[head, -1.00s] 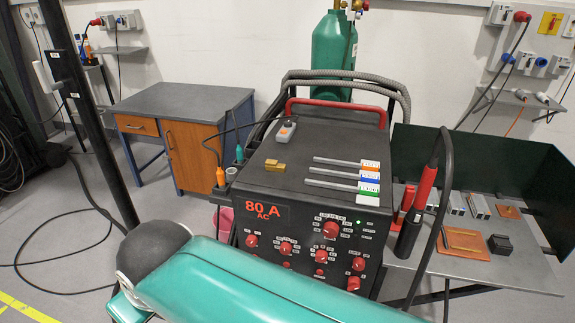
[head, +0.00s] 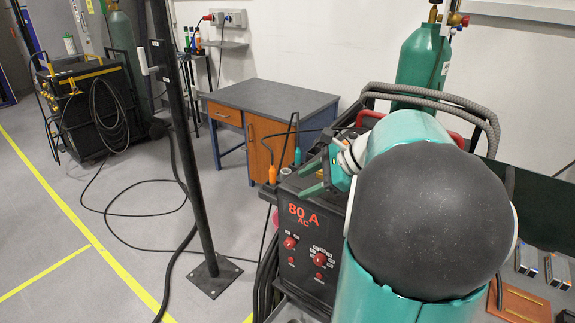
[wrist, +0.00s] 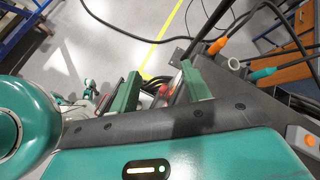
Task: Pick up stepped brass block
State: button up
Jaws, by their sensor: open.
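The stepped brass block is not clearly visible now; a second ago it lay on the dark top of the welding machine (head: 299,212), beside a grey remote. In the head view my arm now covers most of that top. My gripper (head: 311,178) is over the machine's left side, with its green fingers pointing left. In the wrist view my gripper (wrist: 162,86) is open, with nothing between the fingers; floor and cables show beyond them. The grey remote with an orange button (wrist: 306,140) is at the right edge of the wrist view.
An orange-handled torch (head: 272,174) and a teal one stand at the machine's left side. A black post (head: 186,150) rises to the left. Grey hoses (head: 440,97) arch behind the machine. A desk (head: 272,97) stands at the back.

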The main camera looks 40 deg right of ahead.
jog(key=s+d+m+t, duration=0.1)
jog(key=d+m, duration=0.1)
jog(key=d, duration=0.3)
jog(key=s+d+f+m+t+h, duration=0.1)
jog(key=s+d+m+t, duration=0.1)
jog(key=d, duration=0.4)
jog(key=s+d+m+t, duration=0.1)
jog(key=d+m, duration=0.3)
jog(key=d, duration=0.2)
jog(key=shift+s+d+f+t, duration=0.2)
jog(key=shift+s+d+t, duration=0.05)
jog(key=shift+t, duration=0.05)
jog(key=shift+w+f, duration=0.15)
jog(key=shift+w, duration=0.2)
jog(key=x, duration=1.3)
jog(key=shift+d+f, duration=0.1)
jog(key=c, duration=1)
grip_shut()
